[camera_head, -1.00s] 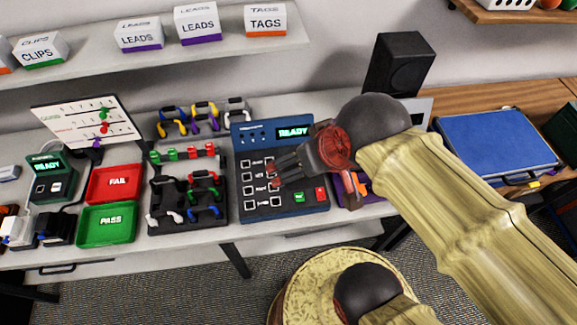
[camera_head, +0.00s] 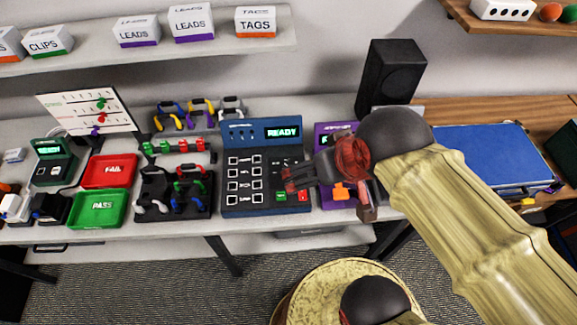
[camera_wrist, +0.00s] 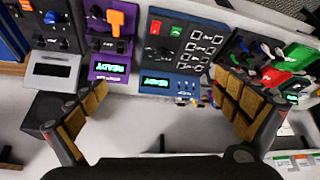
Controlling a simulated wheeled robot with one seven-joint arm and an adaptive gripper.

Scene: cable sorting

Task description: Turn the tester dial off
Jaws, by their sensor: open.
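The blue tester (camera_head: 240,203) stands on the bench with a lit READY display (camera_head: 283,132), rows of white-framed squares and red and green buttons. It shows upside down at the top middle of the wrist view (camera_wrist: 160,58). A small dark knob (camera_wrist: 176,31) on its face seems to be a dial; its setting is too small to read. My gripper (camera_head: 289,180) covers the right side of the tester's face in the head view. In the wrist view my gripper (camera_wrist: 160,108) is open and empty, its fingers wide apart on the near side of the tester.
A purple tester (camera_wrist: 105,68) with an orange lever (camera_wrist: 117,21) stands close beside the blue one. A grey-screened unit (camera_wrist: 52,68) is beyond it. Red (camera_head: 110,170) and green (camera_head: 97,208) trays and a black cable rack (camera_head: 150,183) lie to the left.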

